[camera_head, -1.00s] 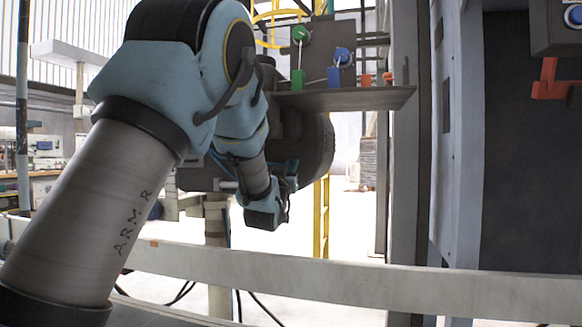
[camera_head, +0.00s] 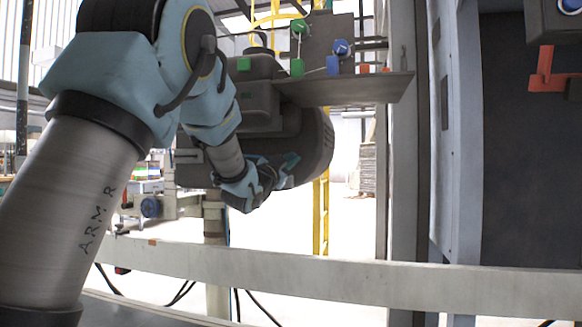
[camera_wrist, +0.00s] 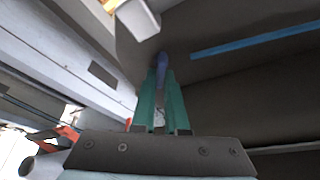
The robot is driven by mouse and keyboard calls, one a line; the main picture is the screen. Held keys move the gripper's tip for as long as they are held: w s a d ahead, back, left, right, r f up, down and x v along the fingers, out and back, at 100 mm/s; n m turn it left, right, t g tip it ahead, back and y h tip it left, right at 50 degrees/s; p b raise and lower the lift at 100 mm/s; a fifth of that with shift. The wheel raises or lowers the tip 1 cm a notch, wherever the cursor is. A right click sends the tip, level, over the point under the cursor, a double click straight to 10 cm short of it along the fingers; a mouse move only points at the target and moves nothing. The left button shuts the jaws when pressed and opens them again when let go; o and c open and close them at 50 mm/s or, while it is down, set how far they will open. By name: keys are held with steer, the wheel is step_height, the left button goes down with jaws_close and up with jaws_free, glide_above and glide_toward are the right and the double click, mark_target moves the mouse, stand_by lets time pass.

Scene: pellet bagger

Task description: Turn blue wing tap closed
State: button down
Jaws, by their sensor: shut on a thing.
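My gripper (camera_wrist: 160,80) shows its two teal fingers close together in the wrist view. A small blue piece, the wing of the blue wing tap (camera_wrist: 161,62), is between the fingertips and juts out beyond them. The fingers are shut on it. The tap's body and its angle are mostly hidden by the fingers. In the head view, the gripper (camera_head: 285,170) is low beside the dark rounded machine housing (camera_head: 318,145), under the shelf. The tap cannot be made out there.
A pale rail (camera_head: 350,275) crosses in front. A grey cabinet (camera_head: 455,150) with a red bracket (camera_head: 547,75) stands right. A blue strip (camera_wrist: 250,40) runs along the dark surface.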

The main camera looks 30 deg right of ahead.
steer(key=m+g, duration=0.1)
steer(key=m, duration=0.3)
steer(key=m+g+y, duration=0.1)
steer(key=m+g, duration=0.1)
steer(key=m, duration=0.2)
steer(key=m+g, duration=0.1)
steer(key=m, duration=0.3)
steer(key=shift+s+d+f+g+y, duration=0.1)
steer(key=shift+f+g+y, duration=0.1)
steer(key=shift+g+y, duration=0.1)
steer(key=shift+m, duration=0.4)
steer(key=c, duration=0.9)
jaws_free()
steer(key=shift+c, duration=0.2)
steer(key=v, duration=1.1)
